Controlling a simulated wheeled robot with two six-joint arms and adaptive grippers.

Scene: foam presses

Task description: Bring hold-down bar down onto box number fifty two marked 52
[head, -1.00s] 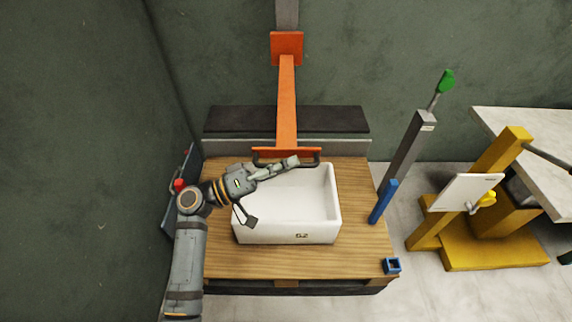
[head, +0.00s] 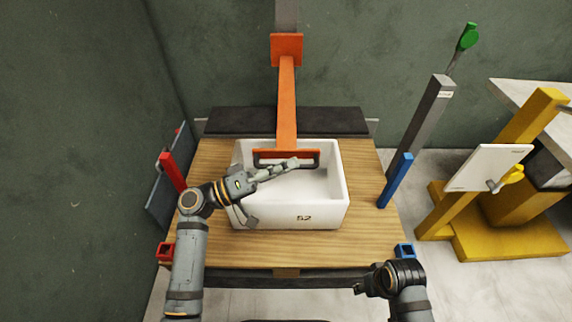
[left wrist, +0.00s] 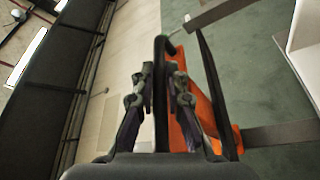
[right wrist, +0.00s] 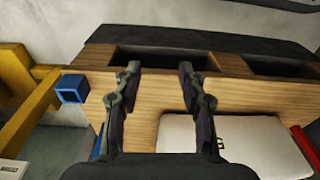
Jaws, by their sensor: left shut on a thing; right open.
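The orange hold-down bar (head: 287,105) runs down the back wall and ends in a crosspiece with a dark handle (head: 260,163). My left gripper (head: 297,164) is shut on that handle, which stands between its fingers in the left wrist view (left wrist: 160,90). The white box marked 52 (head: 325,217) is open-topped and sits on the wooden pallet (head: 215,165). The crosspiece overlaps the box's back part in the head view; I cannot tell whether they touch. My right gripper is open and empty in the right wrist view (right wrist: 158,85), facing the pallet's front edge and the box.
A red post (head: 172,172) and red socket (head: 165,251) are left of the box. A blue post (head: 396,181) and blue socket (head: 404,251) are right. A grey post with a green handle (head: 467,38) and a yellow stand (head: 505,245) are farther right.

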